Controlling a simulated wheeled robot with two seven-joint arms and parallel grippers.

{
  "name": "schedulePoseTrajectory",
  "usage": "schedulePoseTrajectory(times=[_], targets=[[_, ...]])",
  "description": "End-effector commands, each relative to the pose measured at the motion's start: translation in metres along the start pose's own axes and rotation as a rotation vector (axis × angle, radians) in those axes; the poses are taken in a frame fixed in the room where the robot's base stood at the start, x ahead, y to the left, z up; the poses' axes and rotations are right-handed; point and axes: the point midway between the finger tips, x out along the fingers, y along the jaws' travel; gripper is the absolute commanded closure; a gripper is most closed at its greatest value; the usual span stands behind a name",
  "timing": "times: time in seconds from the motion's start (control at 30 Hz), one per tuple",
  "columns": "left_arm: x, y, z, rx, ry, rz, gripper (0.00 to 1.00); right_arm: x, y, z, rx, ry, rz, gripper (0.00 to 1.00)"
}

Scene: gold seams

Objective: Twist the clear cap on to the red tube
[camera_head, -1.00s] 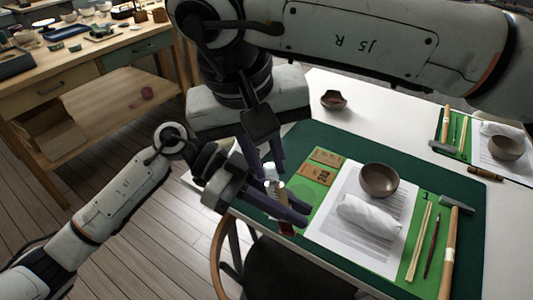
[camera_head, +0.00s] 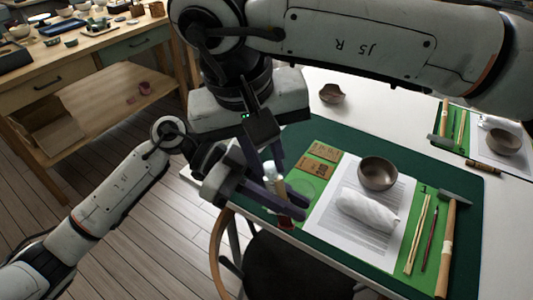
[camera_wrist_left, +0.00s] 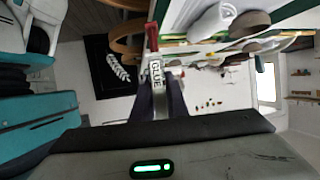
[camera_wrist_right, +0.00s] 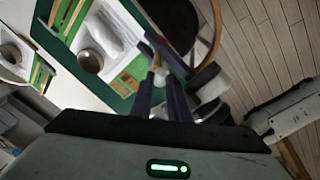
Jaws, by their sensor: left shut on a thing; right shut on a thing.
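The red tube (camera_wrist_left: 152,36) shows its red end and a white part lettered GLUE in the left wrist view. My left gripper (camera_wrist_left: 158,95) is shut on it. In the head view the tube's red end (camera_head: 285,222) points down, below my left gripper (camera_head: 275,197). A pale, clear-looking piece, seemingly the clear cap (camera_head: 268,167), is at the tube's upper end, between the fingers of my right gripper (camera_head: 264,158). My right gripper, also in the right wrist view (camera_wrist_right: 158,100), is shut on it. The fingers hide where cap and tube meet; I cannot tell how they fit.
Below and right is a table with a green mat (camera_head: 470,190), a brown bowl (camera_head: 378,173), a rolled white cloth (camera_head: 368,208), sticks and a hammer (camera_head: 450,240). A chair (camera_head: 290,265) stands at the near edge. A wooden workbench (camera_head: 110,90) is at the left.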

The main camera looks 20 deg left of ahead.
Motion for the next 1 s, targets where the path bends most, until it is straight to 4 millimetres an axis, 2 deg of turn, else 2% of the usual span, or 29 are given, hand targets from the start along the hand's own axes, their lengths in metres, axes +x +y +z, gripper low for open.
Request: schedulePoseTrajectory(times=[0.13, 0.4, 0.53, 0.77, 0.8, 0.87, 1.0], targets=[[-0.0001, 0.0, -0.0001, 0.0, 0.0, 0.0, 1.0, -0.0005, -0.0013, -0.0003, 0.091, -0.001, 0.03, 1.0], [-0.0001, 0.0, 0.0, 0.0, 0.0, 0.0, 1.0, 0.0, -0.0036, -0.0012, 0.479, 0.0, 0.151, 1.0], [0.0, 0.0, 0.0, 0.0, 0.0, 0.0, 1.0, 0.0002, -0.0037, -0.001, 0.535, 0.001, 0.167, 1.0], [0.0, 0.0, 0.0, 0.0, 0.0, 0.0, 1.0, 0.0001, -0.0036, -0.0009, 0.533, 0.0, 0.166, 1.0], [0.0, 0.0, 0.0, 0.0, 0.0, 0.0, 1.0, 0.0001, -0.0036, -0.0009, 0.533, 0.0, 0.166, 0.78], [0.0, 0.0, 0.0001, 0.0, 0.0, 0.0, 1.0, 0.0001, -0.0036, -0.0009, 0.533, 0.0, 0.165, 0.68], [0.0, 0.0, 0.0, 0.0, 0.0, 0.0, 1.0, 0.0001, -0.0035, -0.001, 0.532, 0.0, 0.165, 0.66]])
